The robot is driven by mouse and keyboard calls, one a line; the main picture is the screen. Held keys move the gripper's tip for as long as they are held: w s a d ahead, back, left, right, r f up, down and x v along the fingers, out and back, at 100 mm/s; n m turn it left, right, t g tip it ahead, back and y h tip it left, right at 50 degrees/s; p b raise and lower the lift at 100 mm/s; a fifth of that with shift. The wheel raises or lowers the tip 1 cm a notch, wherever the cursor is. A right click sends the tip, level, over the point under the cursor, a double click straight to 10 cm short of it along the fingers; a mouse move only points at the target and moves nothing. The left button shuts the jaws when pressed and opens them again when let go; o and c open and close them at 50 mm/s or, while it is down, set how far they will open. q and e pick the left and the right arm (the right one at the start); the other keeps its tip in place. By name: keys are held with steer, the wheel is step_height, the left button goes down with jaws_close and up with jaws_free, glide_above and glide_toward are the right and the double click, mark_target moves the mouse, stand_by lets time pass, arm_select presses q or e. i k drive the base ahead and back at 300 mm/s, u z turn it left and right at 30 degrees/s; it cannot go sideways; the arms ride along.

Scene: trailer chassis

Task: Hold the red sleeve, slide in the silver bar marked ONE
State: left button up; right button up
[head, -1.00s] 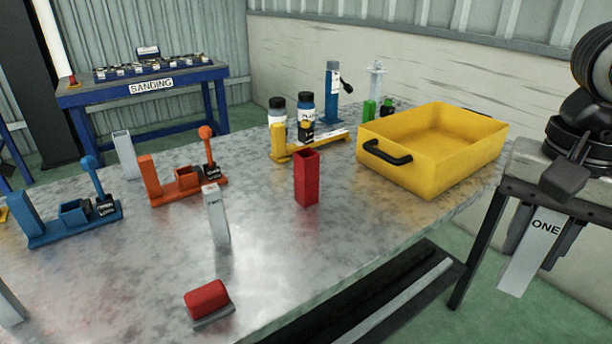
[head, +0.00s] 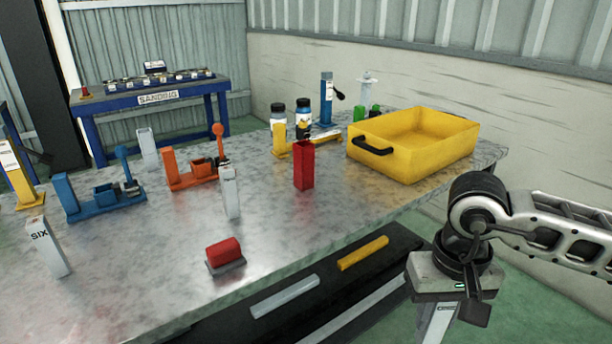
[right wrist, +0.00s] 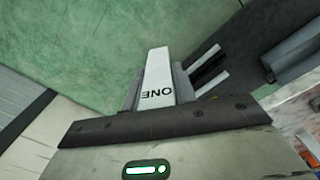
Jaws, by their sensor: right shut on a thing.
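The red sleeve (head: 304,166) stands upright on the metal table, left of the yellow bin. No gripper touches it. My right gripper (head: 440,318) is shut on the silver bar marked ONE (head: 436,326). It holds the bar pointing down, off the table's front right side and below the tabletop. The bar's lower end is cut off in the head view. In the right wrist view the bar (right wrist: 157,75) sticks out from the jaws with ONE readable upside down. My left gripper is not in view.
The table (head: 150,270) also bears a yellow bin (head: 420,165), a red block on a grey base (head: 224,252), a bar marked SIX (head: 48,248), another silver bar (head: 230,192), and orange and blue fixtures. A lower shelf (head: 330,290) holds silver and yellow bars.

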mark_target(304, 186)
steer(key=z, duration=2)
steer(key=i, duration=1.6)
steer(key=u, duration=2.9)
